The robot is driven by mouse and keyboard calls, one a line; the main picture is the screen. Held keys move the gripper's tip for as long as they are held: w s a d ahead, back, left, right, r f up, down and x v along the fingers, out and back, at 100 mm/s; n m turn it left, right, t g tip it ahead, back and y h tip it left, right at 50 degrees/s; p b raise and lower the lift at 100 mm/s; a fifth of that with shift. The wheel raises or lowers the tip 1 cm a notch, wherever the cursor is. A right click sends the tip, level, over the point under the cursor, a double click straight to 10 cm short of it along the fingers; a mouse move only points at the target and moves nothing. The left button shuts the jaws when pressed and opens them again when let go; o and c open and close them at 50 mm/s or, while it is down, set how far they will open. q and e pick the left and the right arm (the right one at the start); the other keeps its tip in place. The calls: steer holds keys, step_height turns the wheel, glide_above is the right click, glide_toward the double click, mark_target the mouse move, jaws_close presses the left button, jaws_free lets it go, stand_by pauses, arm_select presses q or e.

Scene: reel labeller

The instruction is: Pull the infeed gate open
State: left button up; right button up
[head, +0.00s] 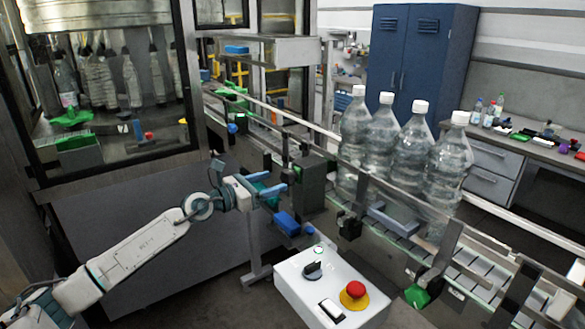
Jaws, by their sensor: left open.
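My left gripper (272,188) reaches in from the left, its blue fingers open, with nothing seen between them. It is beside the near side of the conveyor (475,277), close to a dark upright block (312,186). A blue block (287,223) sits just below and right of the gripper, apart from it as far as I can see. I cannot tell for sure which of these parts is the infeed gate. Several large clear bottles (404,150) with white caps stand upright in a row on the conveyor. My right gripper is not in view.
A white control box (300,270) with a red stop button (355,289) stands in front of the conveyor. The glazed machine cabinet (120,168) fills the left. A blue locker (420,60) and a workbench (510,138) stand behind. Floor shows left of the control box.

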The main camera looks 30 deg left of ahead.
mark_target(284, 177)
arm_select(q)
steer(key=p+x, duration=0.2)
steer(key=x, duration=0.3)
steer(key=shift+w+d+r+p, duration=0.1)
steer(key=shift+w+d+p, duration=0.05)
steer(key=shift+w+p, duration=0.2)
steer(key=shift+w+d, duration=0.3)
steer(key=shift+w, duration=0.35)
steer(key=shift+w+d, duration=0.1)
steer(key=shift+w, duration=0.2)
